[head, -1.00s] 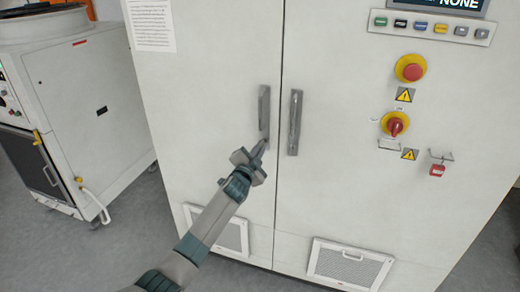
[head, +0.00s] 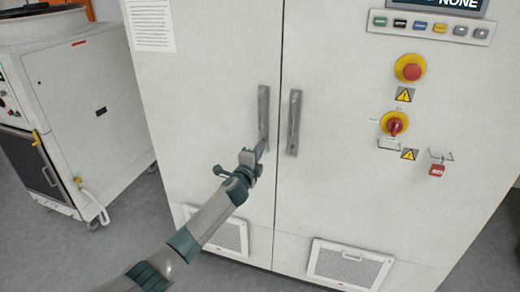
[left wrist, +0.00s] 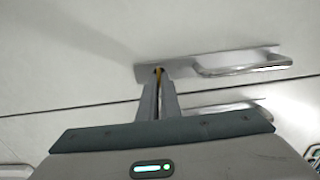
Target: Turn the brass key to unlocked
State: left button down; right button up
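The brass key shows only as a small brass-coloured sliver (left wrist: 159,73) between my fingertips in the left wrist view, at one end of a metal door handle plate. The fingers hide most of it, so its turn angle cannot be read. My left gripper (head: 260,149) is at the lower end of the left door's handle (head: 263,112) in the head view. In the left wrist view the fingers of the left gripper (left wrist: 159,80) are close together around the brass sliver. My right gripper is in no view.
The right door's handle (head: 294,122) stands close beside the left one. An emergency stop (head: 410,68), a red rotary switch (head: 395,124) and a red padlock (head: 437,170) are on the right door. A separate machine (head: 85,110) stands at left.

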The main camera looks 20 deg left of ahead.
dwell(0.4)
pick_arm(q)
jog(key=c, duration=2)
grip_release()
jog(key=shift+s, duration=0.1)
jog(key=s+b, duration=0.1)
jog(key=s, duration=0.4)
jog(key=s+b, duration=0.1)
jog(key=s, duration=0.5)
jog(key=s+b, duration=0.1)
jog(key=s, duration=0.5)
jog(key=shift+s+a, duration=0.1)
jog(key=shift+a, duration=0.2)
jog(key=shift+f, duration=0.1)
